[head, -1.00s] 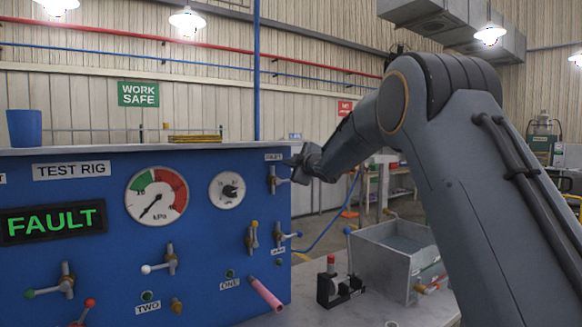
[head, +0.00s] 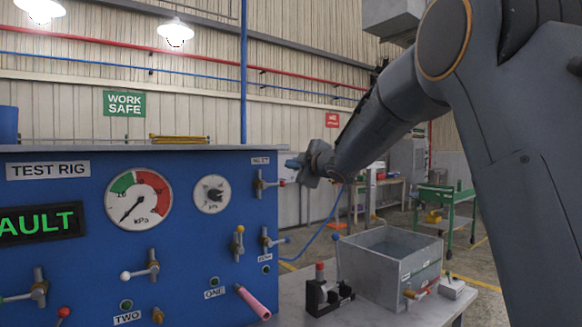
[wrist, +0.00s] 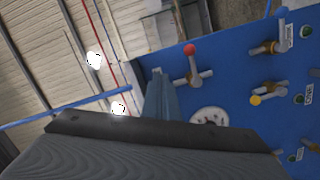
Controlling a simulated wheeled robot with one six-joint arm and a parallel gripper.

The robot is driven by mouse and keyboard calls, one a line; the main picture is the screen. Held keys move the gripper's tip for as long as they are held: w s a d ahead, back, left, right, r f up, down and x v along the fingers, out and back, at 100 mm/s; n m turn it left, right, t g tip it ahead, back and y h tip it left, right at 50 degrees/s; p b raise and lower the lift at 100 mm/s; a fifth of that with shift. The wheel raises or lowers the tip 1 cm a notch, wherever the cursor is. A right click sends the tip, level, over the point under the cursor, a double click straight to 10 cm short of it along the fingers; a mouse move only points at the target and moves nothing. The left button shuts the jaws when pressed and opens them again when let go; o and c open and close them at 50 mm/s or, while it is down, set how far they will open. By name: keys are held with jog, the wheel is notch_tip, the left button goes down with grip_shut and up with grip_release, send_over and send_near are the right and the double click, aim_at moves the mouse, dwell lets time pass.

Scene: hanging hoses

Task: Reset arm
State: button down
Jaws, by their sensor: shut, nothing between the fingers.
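My gripper (head: 295,164) is at the upper right of the blue test rig (head: 182,245) in the head view, close to the INLET valve (head: 259,184). Its fingers (wrist: 160,98) show shut and empty in the wrist view, pointing at the rig's edge. The red-tipped valve handle (wrist: 191,58) lies just right of the fingers there, apart from them in the picture. My arm reaches in from the right of the head view. Whether the fingers touch the rig is not clear.
A pink hose (head: 252,302) sticks out at ONE. A metal tank (head: 388,266) and a small black fixture with a red cap (head: 322,294) stand on the bench to the right. The rig's panel carries gauges and several valves. Open air lies above the tank.

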jog(key=s+d+f+m+g+h, duration=0.2)
jog(key=s+d+f+m, duration=0.3)
jog(key=f, duration=0.4)
jog(key=s+d+f+m+g+h, duration=0.2)
jog(key=s+f+m+h, duration=0.1)
jog(key=s+f, duration=0.5)
jog(key=s+d+f+m+g+h, duration=0.2)
jog(key=s+d+f+m+g, duration=0.15)
jog(key=s+f, duration=0.45)
jog(key=s+f+m+g, duration=0.3)
jog(key=s+f, duration=0.5)
jog(key=s, duration=0.4)
jog(key=s+f+m+g, duration=0.3)
jog(key=s+f, duration=0.6)
jog(key=s, duration=0.4)
jog(key=shift+s+d+g+b, duration=0.2)
jog(key=shift+d+g+b, duration=0.1)
jog(key=shift+d+g, duration=0.15)
